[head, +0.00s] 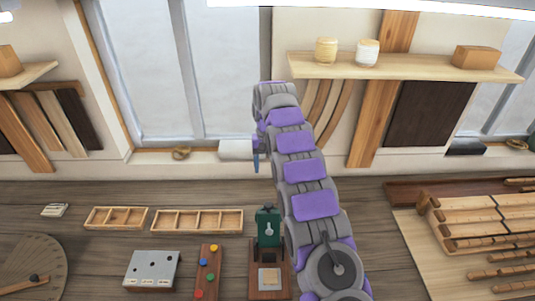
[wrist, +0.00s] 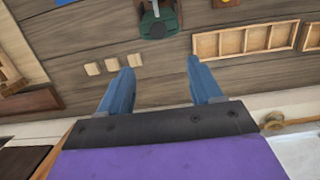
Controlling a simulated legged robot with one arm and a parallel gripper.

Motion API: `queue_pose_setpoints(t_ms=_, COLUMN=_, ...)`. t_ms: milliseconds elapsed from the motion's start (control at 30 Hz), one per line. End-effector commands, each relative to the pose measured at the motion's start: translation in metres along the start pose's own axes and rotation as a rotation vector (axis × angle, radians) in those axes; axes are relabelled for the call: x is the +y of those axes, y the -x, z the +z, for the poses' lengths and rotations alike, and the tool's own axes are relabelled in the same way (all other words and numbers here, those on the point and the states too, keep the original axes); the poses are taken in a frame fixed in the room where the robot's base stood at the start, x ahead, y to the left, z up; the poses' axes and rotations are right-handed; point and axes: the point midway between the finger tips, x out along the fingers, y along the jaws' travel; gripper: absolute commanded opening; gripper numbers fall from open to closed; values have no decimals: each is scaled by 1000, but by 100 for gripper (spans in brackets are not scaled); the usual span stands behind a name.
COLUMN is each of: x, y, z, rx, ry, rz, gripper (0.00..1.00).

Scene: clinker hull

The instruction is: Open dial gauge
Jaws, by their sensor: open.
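A dark green device (head: 268,228) with a light lever-like part on its front stands on a brown wooden base (head: 257,290); I take it to be the dial gauge. A small pale block (head: 269,278) sits on the base in front of it. The green device also shows at the top edge of the wrist view (wrist: 158,24), partly cut off. My gripper (wrist: 160,70) is open and empty, its two blue fingers apart. In the head view my gripper (head: 256,162) is raised beyond the green device, near the window sill. It touches nothing that I can see.
Two divided wooden trays (head: 118,217) (head: 198,220) lie left of the device. A strip with coloured knobs (head: 207,272) and a grey box (head: 152,268) are nearer. Several small pale blocks (wrist: 113,65) lie on the bench. Stepped wooden pieces (head: 470,228) fill the right.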

Motion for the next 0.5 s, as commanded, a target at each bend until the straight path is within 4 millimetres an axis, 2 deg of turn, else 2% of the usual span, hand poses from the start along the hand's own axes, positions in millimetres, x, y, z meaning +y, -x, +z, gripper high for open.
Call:
queue_pose_setpoints(t_ms=33, x=-1, y=7, z=1, rx=0, ry=2, rz=0, gripper=65)
queue_pose_setpoints(t_ms=133, x=0, y=12, z=0, rx=0, ry=0, rz=0, gripper=65)
queue_pose_setpoints(t_ms=500, x=0, y=14, z=0, rx=0, ry=0, rz=1, gripper=65)
